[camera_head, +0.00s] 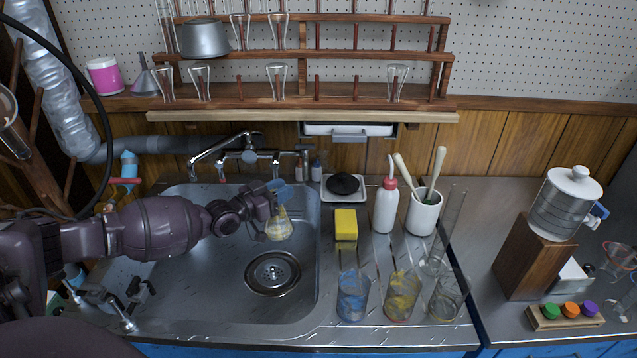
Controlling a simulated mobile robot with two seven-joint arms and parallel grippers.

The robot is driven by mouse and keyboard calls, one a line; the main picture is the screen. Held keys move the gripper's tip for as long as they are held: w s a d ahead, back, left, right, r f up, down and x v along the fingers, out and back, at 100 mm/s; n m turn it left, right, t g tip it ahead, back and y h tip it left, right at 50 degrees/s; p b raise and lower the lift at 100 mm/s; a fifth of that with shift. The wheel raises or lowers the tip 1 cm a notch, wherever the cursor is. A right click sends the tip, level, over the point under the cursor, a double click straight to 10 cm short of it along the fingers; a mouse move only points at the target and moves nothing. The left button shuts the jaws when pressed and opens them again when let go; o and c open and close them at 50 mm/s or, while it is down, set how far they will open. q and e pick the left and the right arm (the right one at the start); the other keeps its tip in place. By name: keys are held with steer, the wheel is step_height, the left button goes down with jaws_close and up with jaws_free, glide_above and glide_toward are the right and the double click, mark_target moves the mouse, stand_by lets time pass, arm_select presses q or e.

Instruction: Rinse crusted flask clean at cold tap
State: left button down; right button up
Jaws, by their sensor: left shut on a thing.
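My left gripper (273,203) reaches over the steel sink (215,270) from the left. It is shut on a small flask (279,227), a clear cone with yellowish crust, held upright over the basin's back right part. The gripper covers the flask's neck. A chrome mixer tap (222,146) stands behind the sink, up and left of the flask. I cannot tell whether water is running or which handle is cold. The drain (273,273) lies below the flask in the picture. My right gripper is not in view.
Right of the sink stand a yellow sponge (346,224), a white wash bottle (385,207), a white pot (423,212) with pestles, and several stained beakers (352,297). A wooden glassware rack (300,101) hangs above. The basin's front is clear.

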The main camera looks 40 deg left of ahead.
arm_select(q)
steer(key=shift+s+a+f+m+g+h+b, duration=0.8)
steer(key=shift+s+a+f+h+b, duration=0.55)
steer(key=shift+s+a+f+b, duration=1.85)
steer(key=shift+s+a+f+m+g+h+b, duration=0.5)
steer(key=shift+s+a+f+m+h+b, duration=1.35)
steer(key=shift+f, duration=2.65)
steer(key=a+n+y+b, duration=0.1)
steer(key=a+b, duration=0.4)
steer(key=a, duration=0.3)
steer(key=shift+w+a, duration=0.2)
steer(key=shift+a, duration=0.1)
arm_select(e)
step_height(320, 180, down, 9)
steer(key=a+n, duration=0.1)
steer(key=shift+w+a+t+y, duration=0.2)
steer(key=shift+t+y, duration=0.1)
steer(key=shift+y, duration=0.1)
arm_select(q)
steer(key=shift+s+f+n, duration=0.1)
steer(key=shift+f+n, duration=0.15)
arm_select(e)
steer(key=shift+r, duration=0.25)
arm_select(q)
steer(key=c, duration=0.8)
jaws_free()
steer(key=shift+f, duration=0.1)
